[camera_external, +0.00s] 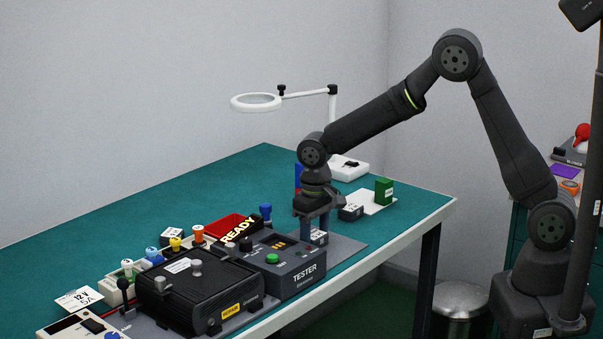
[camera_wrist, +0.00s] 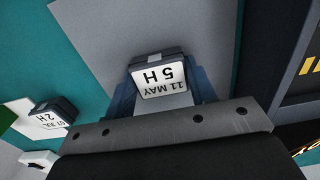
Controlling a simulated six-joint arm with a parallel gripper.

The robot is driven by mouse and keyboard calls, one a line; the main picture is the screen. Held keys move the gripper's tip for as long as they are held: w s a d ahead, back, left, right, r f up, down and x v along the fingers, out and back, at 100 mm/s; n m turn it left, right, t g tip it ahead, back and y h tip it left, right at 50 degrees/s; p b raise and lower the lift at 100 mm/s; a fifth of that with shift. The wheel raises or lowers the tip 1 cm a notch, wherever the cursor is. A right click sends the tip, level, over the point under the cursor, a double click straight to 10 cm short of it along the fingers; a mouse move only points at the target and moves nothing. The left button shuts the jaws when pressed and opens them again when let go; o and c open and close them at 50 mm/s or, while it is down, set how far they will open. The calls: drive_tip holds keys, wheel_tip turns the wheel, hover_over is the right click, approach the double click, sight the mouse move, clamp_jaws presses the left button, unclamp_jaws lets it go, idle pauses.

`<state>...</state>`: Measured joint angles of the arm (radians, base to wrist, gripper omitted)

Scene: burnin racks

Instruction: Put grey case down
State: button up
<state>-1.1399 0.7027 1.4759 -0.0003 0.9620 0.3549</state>
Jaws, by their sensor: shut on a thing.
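The grey case (camera_wrist: 158,77) is a small dark grey block with a white label reading "11 MAY 5 H", upside down in the wrist view. My gripper (camera_wrist: 163,92) is shut on it, with one blue-grey finger on each side. In the external view my gripper (camera_external: 317,226) points straight down right behind the tester, and the case (camera_external: 320,238) shows low between its fingers. The case is over a grey mat (camera_external: 346,250), which also fills much of the wrist view (camera_wrist: 100,30). I cannot tell whether its underside touches the mat.
The tester (camera_external: 290,270) stands close to the gripper. A second small case (camera_external: 350,212), labelled "07 JUL 2H" in the wrist view (camera_wrist: 54,112), and a green block (camera_external: 383,190) sit on a white card. A black box (camera_external: 200,295) and a magnifier lamp (camera_external: 256,102) stand nearby.

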sight(315, 234)
drive_tip(key=shift+f, duration=0.1)
drive_tip(key=o, duration=1)
wheel_tip(315, 234, up, 11)
drive_tip(key=shift+f, duration=0.1)
drive_tip(key=shift+r, duration=0.75)
drive_tip(key=shift+c, duration=0.8)
